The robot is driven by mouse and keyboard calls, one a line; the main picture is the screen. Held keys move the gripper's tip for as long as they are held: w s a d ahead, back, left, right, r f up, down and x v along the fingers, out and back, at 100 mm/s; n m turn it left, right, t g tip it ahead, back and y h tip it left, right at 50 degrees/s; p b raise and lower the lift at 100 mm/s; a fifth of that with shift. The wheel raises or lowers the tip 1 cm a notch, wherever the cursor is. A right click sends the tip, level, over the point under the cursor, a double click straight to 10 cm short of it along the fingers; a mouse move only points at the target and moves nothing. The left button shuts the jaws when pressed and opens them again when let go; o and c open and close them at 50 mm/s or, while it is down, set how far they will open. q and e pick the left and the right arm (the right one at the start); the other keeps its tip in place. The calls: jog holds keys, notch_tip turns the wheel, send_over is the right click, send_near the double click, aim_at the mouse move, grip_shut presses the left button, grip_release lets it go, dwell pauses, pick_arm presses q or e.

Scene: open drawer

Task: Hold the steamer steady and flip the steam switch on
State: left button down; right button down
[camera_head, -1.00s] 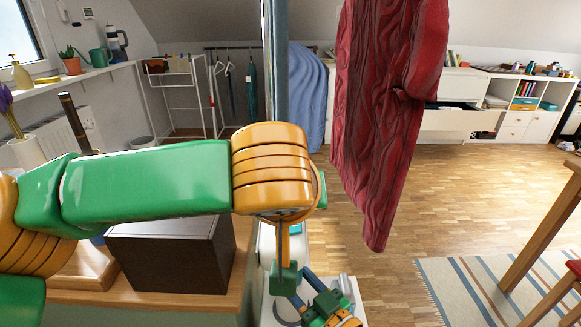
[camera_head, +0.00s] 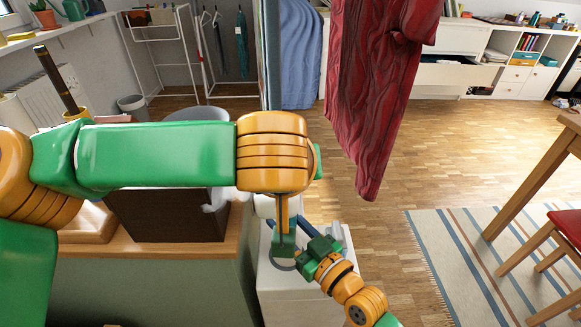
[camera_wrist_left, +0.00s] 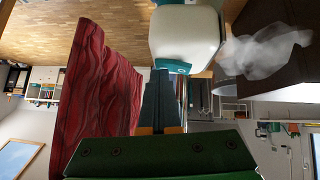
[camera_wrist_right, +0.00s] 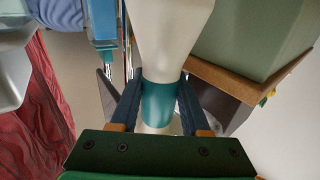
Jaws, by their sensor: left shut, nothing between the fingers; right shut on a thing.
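The steamer (camera_wrist_left: 185,38) is white with teal parts; in the left wrist view its body fills the upper middle. A translucent white puff (camera_wrist_left: 265,50) shows beside it. In the right wrist view my right gripper (camera_wrist_right: 160,92) is shut around the steamer's teal band (camera_wrist_right: 160,103), below its white body. My left gripper (camera_wrist_left: 162,78) is shut and empty, its fingertips close to the steamer's teal part; I cannot tell whether they touch. In the head view my left forearm hides most of the steamer and the left fingers. The switch is not clearly visible.
A red garment (camera_head: 378,95) hangs right of my left arm. A dark box (camera_head: 165,220) stands on the wooden counter (camera_head: 235,245) at left. A white unit (camera_head: 285,290) stands below my grippers.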

pick_arm(q)
jog(key=shift+a+r, duration=0.3)
jog(key=shift+a, duration=0.4)
jog(key=shift+r, duration=0.1)
jog(key=r, duration=0.4)
jog(key=shift+s+d+r, duration=0.2)
jog(key=shift+d+r, duration=0.05)
jog(key=shift+d, duration=0.05)
jog(key=v, duration=0.9)
jog(key=shift+s+d, duration=0.15)
jog(key=shift+d, duration=0.55)
pick_arm(e)
jog(key=shift+c, duration=1.5)
grip_release()
